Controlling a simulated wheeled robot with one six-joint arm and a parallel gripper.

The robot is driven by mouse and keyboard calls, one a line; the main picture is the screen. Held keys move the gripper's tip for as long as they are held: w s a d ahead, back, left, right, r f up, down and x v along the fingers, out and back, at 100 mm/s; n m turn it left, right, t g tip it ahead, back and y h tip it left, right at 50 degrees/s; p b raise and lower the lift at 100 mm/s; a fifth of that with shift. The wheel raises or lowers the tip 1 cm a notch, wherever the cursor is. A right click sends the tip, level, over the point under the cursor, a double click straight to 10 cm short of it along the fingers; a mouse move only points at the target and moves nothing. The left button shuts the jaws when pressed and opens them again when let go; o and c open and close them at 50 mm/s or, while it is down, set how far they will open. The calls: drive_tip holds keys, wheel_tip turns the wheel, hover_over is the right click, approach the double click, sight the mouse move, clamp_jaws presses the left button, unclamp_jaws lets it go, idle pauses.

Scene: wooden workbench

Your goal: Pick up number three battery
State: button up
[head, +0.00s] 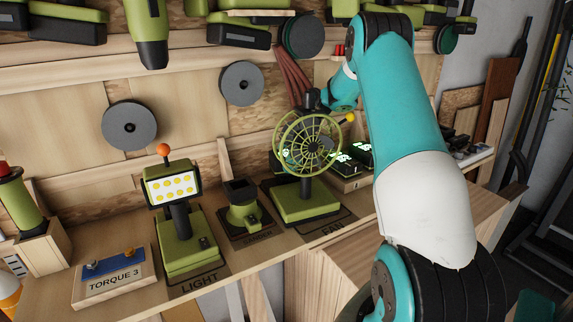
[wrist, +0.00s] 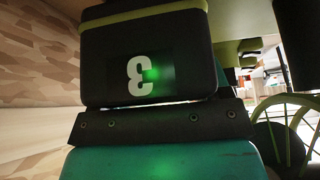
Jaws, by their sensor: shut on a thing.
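The number three battery (wrist: 146,62) is a dark block with a pale 3 and a glowing green light; it fills the upper middle of the wrist view, with a green strip along its top. My gripper (wrist: 160,125) is shut on it, the dark bar with several screws lying against the battery's lower edge. In the head view my arm reaches behind the fan (head: 308,145), and the fan and arm hide the grip. Other batteries (head: 346,157) with green lit digits sit on a wooden stand right of the fan.
The green fan stands close to my gripper, and its cage (wrist: 285,130) shows at the right of the wrist view. A work light (head: 175,190), a small green device (head: 243,207) and a TORQUE 3 box (head: 113,277) stand on the bench. Tools hang above.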

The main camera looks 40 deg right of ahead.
drive_tip(key=r, duration=0.2)
drive_tip(key=r+b, duration=0.1)
drive_tip(key=r, duration=0.3)
drive_tip(key=shift+s+d, duration=0.15)
drive_tip(key=shift+d, duration=0.15)
drive_tip(key=s+d+p, duration=0.1)
drive_tip(key=s+d, duration=0.1)
drive_tip(key=d, duration=0.2)
drive_tip(key=s+d+p, duration=0.2)
drive_tip(key=d, duration=0.3)
drive_tip(key=s+d+p, duration=0.1)
drive_tip(key=s+d, duration=0.1)
drive_tip(key=d, duration=0.2)
drive_tip(key=shift+s+d+r, duration=0.3)
drive_tip(key=shift+s+d, duration=0.05)
drive_tip(key=shift+d, duration=0.05)
drive_tip(key=shift+s+d+f+p, duration=0.2)
drive_tip(key=shift+s+d+p, duration=0.1)
drive_tip(key=shift+d+p, duration=0.55)
drive_tip(key=shift+s+d+f, duration=0.1)
drive_tip(key=shift+s, duration=0.05)
